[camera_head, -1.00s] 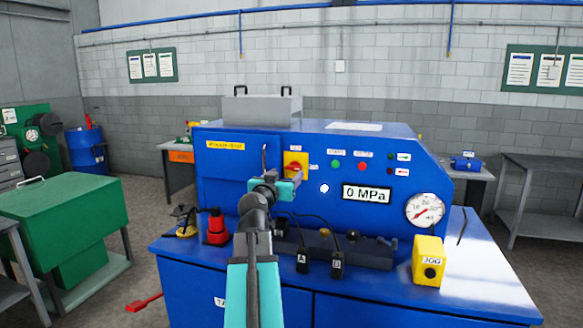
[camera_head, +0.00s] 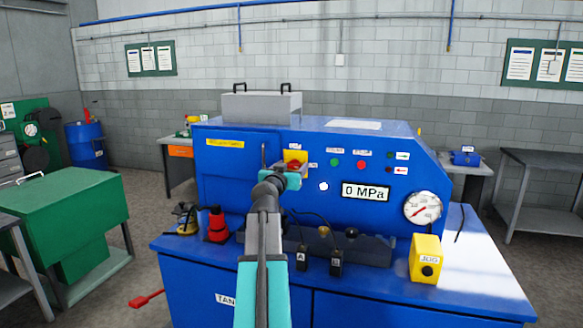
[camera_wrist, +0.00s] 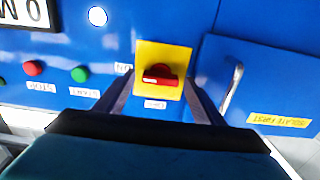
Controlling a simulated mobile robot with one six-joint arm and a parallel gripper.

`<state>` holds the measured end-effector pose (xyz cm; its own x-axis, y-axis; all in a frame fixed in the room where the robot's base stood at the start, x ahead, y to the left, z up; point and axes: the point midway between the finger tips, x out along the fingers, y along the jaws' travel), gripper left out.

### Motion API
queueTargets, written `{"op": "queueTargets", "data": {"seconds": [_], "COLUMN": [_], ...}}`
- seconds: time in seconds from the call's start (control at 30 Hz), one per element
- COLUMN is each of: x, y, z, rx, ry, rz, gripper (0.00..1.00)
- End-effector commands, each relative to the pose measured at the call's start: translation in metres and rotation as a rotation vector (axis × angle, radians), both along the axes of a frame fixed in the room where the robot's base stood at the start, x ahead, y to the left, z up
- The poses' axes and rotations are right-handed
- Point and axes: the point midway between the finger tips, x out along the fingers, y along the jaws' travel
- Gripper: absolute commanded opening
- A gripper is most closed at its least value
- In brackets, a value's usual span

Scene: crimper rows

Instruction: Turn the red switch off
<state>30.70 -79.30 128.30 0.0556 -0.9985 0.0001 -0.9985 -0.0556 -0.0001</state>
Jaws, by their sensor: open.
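The red switch (camera_wrist: 160,75) is a red rotary knob on a yellow plate (camera_wrist: 175,53) on the front of the blue machine. In the wrist view its handle lies roughly horizontal, and labels sit at the plate's edges. In the head view the red switch (camera_head: 293,165) shows just above my gripper, partly covered by it. My gripper (camera_wrist: 160,93) is open, with one finger on each side of the yellow plate's lower part. The knob is between the fingers in the picture; I cannot tell whether they touch it.
Green and red push buttons (camera_wrist: 79,74) and a 0 MPa display (camera_head: 366,192) are beside the switch. A door handle (camera_wrist: 232,87) sticks out on the other side. The bench below holds a red jack (camera_head: 217,224) and a yellow JOG box (camera_head: 426,259).

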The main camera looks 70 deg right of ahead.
Motion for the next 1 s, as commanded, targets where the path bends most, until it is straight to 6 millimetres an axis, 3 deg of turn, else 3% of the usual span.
{"op": "queueTargets", "data": {"seconds": [0.17, 0.4, 1.0], "x": [0.0002, 0.0004, 0.0015], "y": [0.0003, 0.0004, 0.0011], "z": [-0.0001, -0.0001, -0.0015], "rx": [0.0, 0.0, -0.007], "ry": [0.0, 0.0, 0.127], "rz": [0.0, 0.0, 0.001], "gripper": [0.61, 0.21, 0.21]}}
